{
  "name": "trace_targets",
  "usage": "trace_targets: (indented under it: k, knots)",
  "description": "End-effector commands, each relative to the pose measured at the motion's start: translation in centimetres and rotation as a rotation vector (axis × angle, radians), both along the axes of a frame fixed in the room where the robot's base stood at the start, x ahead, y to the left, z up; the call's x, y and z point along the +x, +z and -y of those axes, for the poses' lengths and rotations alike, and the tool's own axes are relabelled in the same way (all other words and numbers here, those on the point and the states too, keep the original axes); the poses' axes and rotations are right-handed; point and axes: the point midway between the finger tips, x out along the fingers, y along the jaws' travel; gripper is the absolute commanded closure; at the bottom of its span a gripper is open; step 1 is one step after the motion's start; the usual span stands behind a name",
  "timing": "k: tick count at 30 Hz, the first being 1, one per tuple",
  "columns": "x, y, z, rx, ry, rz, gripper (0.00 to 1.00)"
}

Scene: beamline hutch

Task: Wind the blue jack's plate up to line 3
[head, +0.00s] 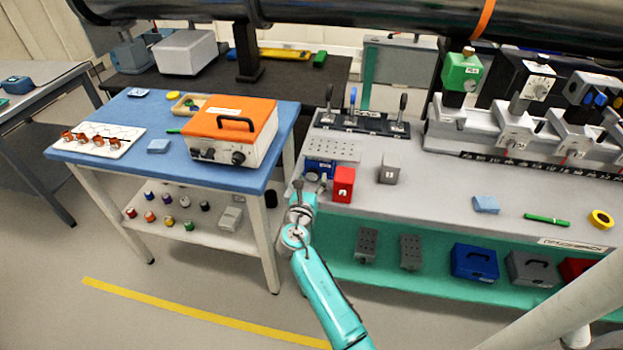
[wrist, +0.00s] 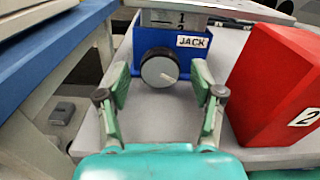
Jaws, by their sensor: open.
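The blue jack (head: 319,168) stands at the left end of the grey bench, under a perforated grey plate (head: 333,149). In the wrist view the jack's body (wrist: 205,58) carries a JACK label. A scale (wrist: 182,18) above it shows a 1; its other lines are not readable. The jack's round grey knob (wrist: 159,67) faces me, with a pale mark pointing to the lower right. My gripper (wrist: 161,80) is open, one finger on each side of the knob, with gaps visible. In the head view my gripper (head: 310,186) is at the jack's front.
A red block (wrist: 272,88) marked 2 stands close to the right of my gripper; the head view shows it too (head: 343,184). A grey block (head: 389,168) stands further right. The blue table (head: 120,115) is to the left, across a gap. Levers (head: 353,100) stand behind the jack.

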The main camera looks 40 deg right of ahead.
Motion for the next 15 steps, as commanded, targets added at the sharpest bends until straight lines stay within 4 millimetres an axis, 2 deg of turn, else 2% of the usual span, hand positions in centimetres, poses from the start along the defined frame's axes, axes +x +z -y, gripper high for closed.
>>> trace_targets:
  k: [11, 15]
  knots:
    - [0.34, 0.02, 0.39, 0.000, 0.001, 0.000, 0.33]
    - [0.33, 0.02, 0.39, 0.000, 0.001, 0.000, 0.68]
